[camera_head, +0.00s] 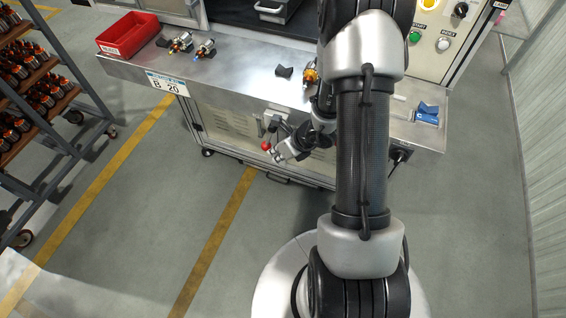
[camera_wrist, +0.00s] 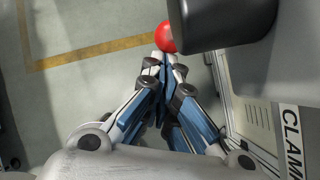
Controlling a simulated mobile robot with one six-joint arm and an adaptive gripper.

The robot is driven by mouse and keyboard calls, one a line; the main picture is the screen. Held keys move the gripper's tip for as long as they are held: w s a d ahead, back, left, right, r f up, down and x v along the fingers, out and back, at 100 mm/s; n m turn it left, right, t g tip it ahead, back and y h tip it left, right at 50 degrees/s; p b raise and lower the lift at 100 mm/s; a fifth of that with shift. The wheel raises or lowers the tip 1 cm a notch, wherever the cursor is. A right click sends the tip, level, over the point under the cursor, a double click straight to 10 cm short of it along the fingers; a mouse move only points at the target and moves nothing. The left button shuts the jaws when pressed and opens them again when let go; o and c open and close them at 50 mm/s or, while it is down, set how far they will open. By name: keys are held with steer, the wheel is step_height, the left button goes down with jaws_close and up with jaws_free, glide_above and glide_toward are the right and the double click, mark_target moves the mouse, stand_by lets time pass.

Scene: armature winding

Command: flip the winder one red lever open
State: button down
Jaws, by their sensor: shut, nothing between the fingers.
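The red lever knob (camera_head: 266,146) sits at the front of the winder bench, just left of my gripper (camera_head: 279,157) in the head view. In the wrist view the red ball (camera_wrist: 165,37) is just beyond the tips of my gripper (camera_wrist: 165,62). The fingers are together with nothing between them. A dark cylinder (camera_wrist: 222,20) partly covers the ball's right side. I cannot tell whether the fingertips touch the ball. The lever's shaft is mostly hidden.
A "CLAMP" label (camera_wrist: 291,140) is on the machine front at right. The bench (camera_head: 225,75) holds a red bin (camera_head: 128,35), several small motor parts and a blue item (camera_head: 427,113). A rack (camera_head: 45,90) stands at left. The floor (camera_head: 150,220) before the bench is clear.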

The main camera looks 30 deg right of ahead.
steer(key=shift+w+a+b, duration=0.5)
steer(key=shift+w+b, duration=0.15)
steer(key=shift+b, duration=0.15)
